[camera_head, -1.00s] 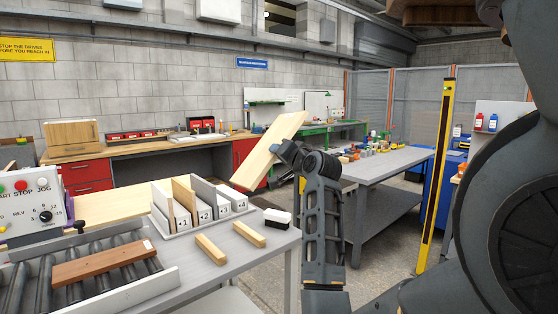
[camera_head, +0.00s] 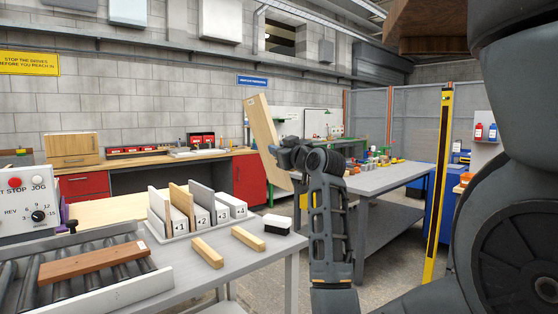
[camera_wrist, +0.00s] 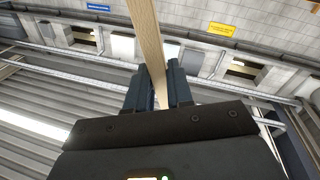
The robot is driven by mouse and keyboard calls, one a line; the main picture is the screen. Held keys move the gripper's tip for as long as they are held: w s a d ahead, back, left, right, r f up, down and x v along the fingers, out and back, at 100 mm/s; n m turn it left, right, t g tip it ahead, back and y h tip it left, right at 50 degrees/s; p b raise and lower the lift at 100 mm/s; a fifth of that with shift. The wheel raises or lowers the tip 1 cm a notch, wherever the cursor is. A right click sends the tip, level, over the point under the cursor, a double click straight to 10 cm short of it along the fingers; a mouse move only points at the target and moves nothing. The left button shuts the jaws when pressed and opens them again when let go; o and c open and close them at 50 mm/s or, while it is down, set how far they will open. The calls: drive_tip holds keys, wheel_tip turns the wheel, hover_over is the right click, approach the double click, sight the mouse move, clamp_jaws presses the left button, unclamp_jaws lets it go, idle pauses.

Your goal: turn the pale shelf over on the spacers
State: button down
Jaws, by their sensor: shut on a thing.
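The pale shelf (camera_head: 264,130) is a light wooden board held in the air, tilted steeply and close to upright, above and to the right of the spacers. My gripper (camera_head: 279,154) is shut on it near its middle. In the wrist view the shelf (camera_wrist: 148,40) shows edge-on between the two fingers of my gripper (camera_wrist: 160,85). Two pale wooden spacers lie apart on the grey table: the left spacer (camera_head: 207,252) and the right spacer (camera_head: 248,238). Nothing rests on them.
A rack (camera_head: 200,222) with numbered slots holds upright boards left of the spacers. A brush (camera_head: 276,223) lies near the table's right edge. A brown board (camera_head: 95,262) lies on the rollers at left. A yellow post (camera_head: 435,190) stands to the right.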

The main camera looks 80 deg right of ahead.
drive_tip(key=n+b, duration=0.2)
drive_tip(key=n, duration=0.1)
drive_tip(key=n+b, duration=0.2)
drive_tip(key=n, duration=0.2)
drive_tip(key=shift+r+t+y, duration=0.15)
drive_tip(key=shift+t+y, duration=0.15)
drive_tip(key=shift+t, duration=0.1)
